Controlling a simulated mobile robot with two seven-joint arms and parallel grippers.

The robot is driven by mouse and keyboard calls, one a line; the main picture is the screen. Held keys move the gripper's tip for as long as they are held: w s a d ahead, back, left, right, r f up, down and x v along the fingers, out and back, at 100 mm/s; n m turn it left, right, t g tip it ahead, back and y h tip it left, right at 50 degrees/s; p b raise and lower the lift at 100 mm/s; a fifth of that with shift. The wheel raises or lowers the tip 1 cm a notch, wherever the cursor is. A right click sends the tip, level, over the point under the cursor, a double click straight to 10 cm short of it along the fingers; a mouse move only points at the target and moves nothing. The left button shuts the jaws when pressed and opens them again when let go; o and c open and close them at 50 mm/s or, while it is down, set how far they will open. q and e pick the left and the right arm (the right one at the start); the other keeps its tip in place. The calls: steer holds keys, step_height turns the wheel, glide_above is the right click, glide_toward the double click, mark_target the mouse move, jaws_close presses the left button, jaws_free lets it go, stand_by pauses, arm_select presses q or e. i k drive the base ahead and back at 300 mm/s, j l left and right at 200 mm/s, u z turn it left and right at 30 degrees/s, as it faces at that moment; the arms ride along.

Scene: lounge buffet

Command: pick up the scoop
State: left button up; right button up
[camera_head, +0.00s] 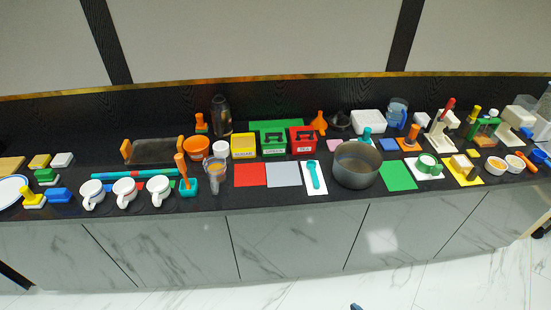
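A teal scoop (314,172) lies on a white mat (311,190) near the middle of the dark counter. Its wider end points toward the back and its handle toward the front edge. Neither of my grippers can be made out in the head view. A small dark blue tip shows at the bottom edge, and I cannot tell what it is. Nothing touches the scoop.
A large metal pot (357,166) stands just right of the white mat. A grey mat (284,174) and a red mat (250,175) lie to its left. Yellow (243,146) and red (302,140) bins stand behind. The floor in front is mostly clear.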

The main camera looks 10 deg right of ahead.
mark_target(311, 164)
steer(key=i+j+z, duration=0.1)
steer(key=i+z, duration=0.25)
steer(key=i, duration=1.05)
